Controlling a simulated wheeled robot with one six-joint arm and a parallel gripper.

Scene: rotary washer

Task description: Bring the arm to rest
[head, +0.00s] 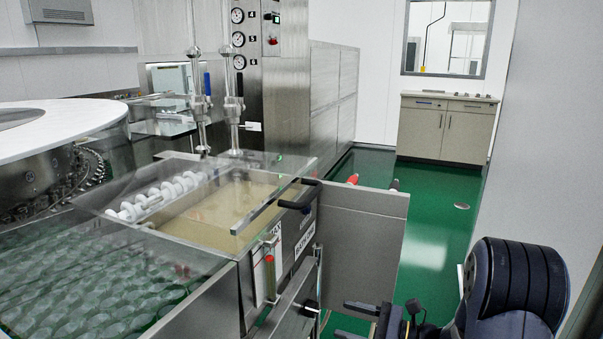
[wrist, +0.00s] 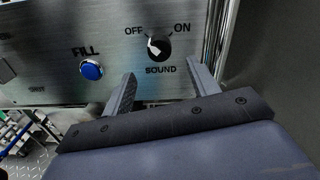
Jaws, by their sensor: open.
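My arm (head: 515,280) shows at the lower right of the head view, folded low beside the machine. My gripper (wrist: 160,70) shows in the wrist view with its two grey fingers apart and nothing between them. The fingers point toward a brushed metal panel (wrist: 40,65). A blue FILL button (wrist: 91,70) is left of the fingers. I cannot tell how far the fingertips are from the panel.
The washer's clear-lidded tank (head: 245,205) and a metal side panel (head: 370,240) stand left of my arm. Green floor (head: 435,235) is open behind, up to a cabinet (head: 440,130). A grey wall (head: 535,130) is close on the right.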

